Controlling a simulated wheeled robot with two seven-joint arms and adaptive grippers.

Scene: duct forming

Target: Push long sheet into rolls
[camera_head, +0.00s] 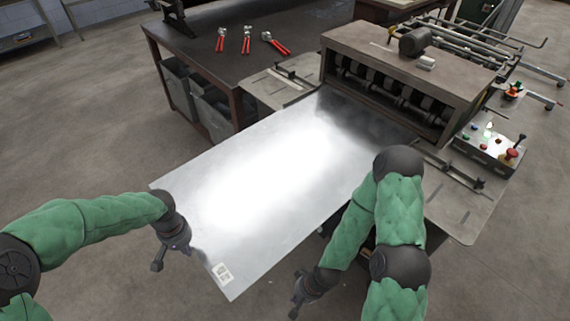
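The long metal sheet (270,185) is pale and shiny, with a small printed label near its front corner. Its far end lies at the mouth of the roll machine (395,80), under the row of dark rolls (385,92). Whether the rolls grip it cannot be told. My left gripper (172,262) is at the sheet's near left edge, pointing down; whether it touches the sheet is unclear. My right gripper (296,308) is low, to the right of the sheet's near corner and apart from it. The fingers of both are small and dark.
A control box (490,150) with coloured buttons and a red knob stands right of the rolls. Side plates with guide bars flank the machine. A dark workbench (245,65) at the back left carries several red-handled tools (246,40). Bins sit beneath it. Floor on the left is clear.

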